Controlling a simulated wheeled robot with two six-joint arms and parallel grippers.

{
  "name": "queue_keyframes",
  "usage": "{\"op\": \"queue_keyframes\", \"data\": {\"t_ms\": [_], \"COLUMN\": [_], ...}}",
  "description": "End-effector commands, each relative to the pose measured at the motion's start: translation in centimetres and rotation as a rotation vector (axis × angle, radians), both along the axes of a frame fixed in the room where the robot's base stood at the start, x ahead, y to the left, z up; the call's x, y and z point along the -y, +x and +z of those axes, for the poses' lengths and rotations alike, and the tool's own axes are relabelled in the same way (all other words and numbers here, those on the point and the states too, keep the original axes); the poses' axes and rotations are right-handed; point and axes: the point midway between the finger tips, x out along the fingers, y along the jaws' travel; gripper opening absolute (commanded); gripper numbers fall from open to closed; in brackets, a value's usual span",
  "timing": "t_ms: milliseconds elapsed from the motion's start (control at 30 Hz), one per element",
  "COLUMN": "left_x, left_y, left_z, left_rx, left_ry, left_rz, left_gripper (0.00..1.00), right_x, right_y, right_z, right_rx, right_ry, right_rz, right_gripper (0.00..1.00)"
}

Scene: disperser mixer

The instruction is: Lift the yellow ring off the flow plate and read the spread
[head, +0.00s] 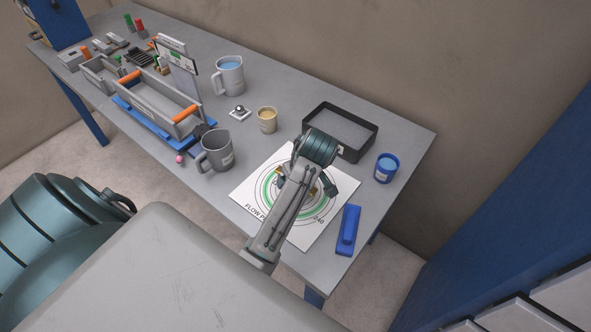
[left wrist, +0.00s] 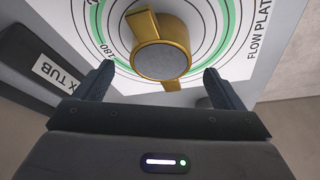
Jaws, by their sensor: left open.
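The yellow ring (left wrist: 164,30) stands on the white flow plate (left wrist: 288,12) in the left wrist view, with a grey round area inside it and a tab on opposite sides. My left gripper (left wrist: 158,73) is open, its two fingers apart on either side of the ring's near side, with nothing held. I cannot tell whether they touch it. In the head view the flow plate (head: 250,190), with green and black circles, lies near the table's right end under my arm, which hides most of the ring and the gripper. My right gripper is not in view.
A black tray (head: 368,142) stands behind the plate. A blue cup (head: 387,168) and a blue tool (head: 348,230) are to the right. A grey jug (head: 216,152), beige cup (head: 267,120) and water jug (head: 229,76) stand left and behind. A grey toolbox (head: 150,98) is farther left.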

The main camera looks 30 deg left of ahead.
Motion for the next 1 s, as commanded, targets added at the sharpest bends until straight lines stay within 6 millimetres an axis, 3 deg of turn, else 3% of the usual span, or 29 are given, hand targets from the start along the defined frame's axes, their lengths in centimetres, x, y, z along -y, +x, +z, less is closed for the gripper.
{"op": "queue_keyframes", "data": {"t_ms": [167, 300, 600, 900, 1000], "left_x": [-1.0, -1.6, -1.7, -1.7, -1.7], "left_y": [0.0, 0.4, 0.5, 0.5, 0.6], "left_z": [-2.0, -3.9, -4.6, -4.6, -4.5], "left_rx": [-0.006, -0.003, 0.000, 0.000, 0.001], "left_ry": [0.002, 0.001, -0.001, -0.001, 0.000], "left_rz": [0.000, 0.000, -0.001, -0.001, 0.000], "left_gripper": [0.91, 0.91, 0.91, 0.34, 0.33], "right_x": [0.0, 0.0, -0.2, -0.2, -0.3], "right_y": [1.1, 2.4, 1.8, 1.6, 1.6], "right_z": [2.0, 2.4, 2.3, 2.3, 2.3], "right_rx": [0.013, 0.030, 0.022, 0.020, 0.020], "right_ry": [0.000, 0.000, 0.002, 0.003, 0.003], "right_rz": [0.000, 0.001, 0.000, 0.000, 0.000], "right_gripper": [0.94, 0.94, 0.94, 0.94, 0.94]}}
